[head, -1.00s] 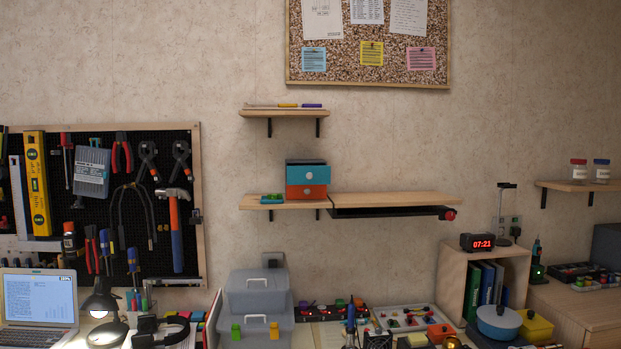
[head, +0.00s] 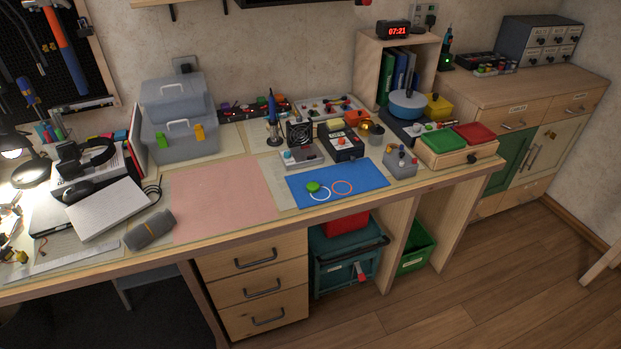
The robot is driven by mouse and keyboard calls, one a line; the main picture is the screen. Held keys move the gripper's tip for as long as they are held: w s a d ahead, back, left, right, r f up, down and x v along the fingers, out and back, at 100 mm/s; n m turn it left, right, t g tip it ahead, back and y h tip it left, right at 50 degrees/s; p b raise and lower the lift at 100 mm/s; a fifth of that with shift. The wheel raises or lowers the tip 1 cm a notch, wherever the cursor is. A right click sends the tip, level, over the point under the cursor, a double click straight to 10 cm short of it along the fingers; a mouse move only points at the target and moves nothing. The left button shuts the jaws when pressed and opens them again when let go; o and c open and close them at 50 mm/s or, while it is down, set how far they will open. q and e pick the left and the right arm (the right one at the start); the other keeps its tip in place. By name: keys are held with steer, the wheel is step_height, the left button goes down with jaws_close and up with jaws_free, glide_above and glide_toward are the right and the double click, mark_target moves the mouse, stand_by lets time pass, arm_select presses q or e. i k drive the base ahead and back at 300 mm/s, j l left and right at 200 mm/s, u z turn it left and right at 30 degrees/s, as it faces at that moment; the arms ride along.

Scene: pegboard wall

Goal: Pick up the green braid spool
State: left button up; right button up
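A small round green item (head: 313,187), which looks like the green braid spool, lies on the blue mat (head: 350,198) near the front of the workbench. It sits at the upper left edge of a white ring (head: 320,194), with an orange ring (head: 342,187) to the right. It is too small to make out any braid. Neither of my grippers shows in the head view.
Behind the mat stand a grey device (head: 301,157), a black box (head: 344,146) and a grey knobbed box (head: 401,161). A pink mat (head: 222,197) to the left is bare. Green (head: 442,140) and red (head: 474,132) trays sit at the bench's right end.

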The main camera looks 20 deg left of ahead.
mark_target(312, 188)
steer(key=i+l+u, duration=0.1)
steer(key=u, duration=0.3)
steer(key=l+u, duration=0.2)
steer(key=u, duration=0.2)
steer(key=i+l+u, duration=0.15)
steer(key=l, duration=0.3)
steer(key=i+l+u, duration=0.15)
steer(key=l, duration=0.3)
steer(key=l+u, duration=0.15)
steer(key=l, duration=0.3)
steer(key=i+l, duration=0.1)
steer(key=l, duration=0.5)
steer(key=i, duration=0.05)
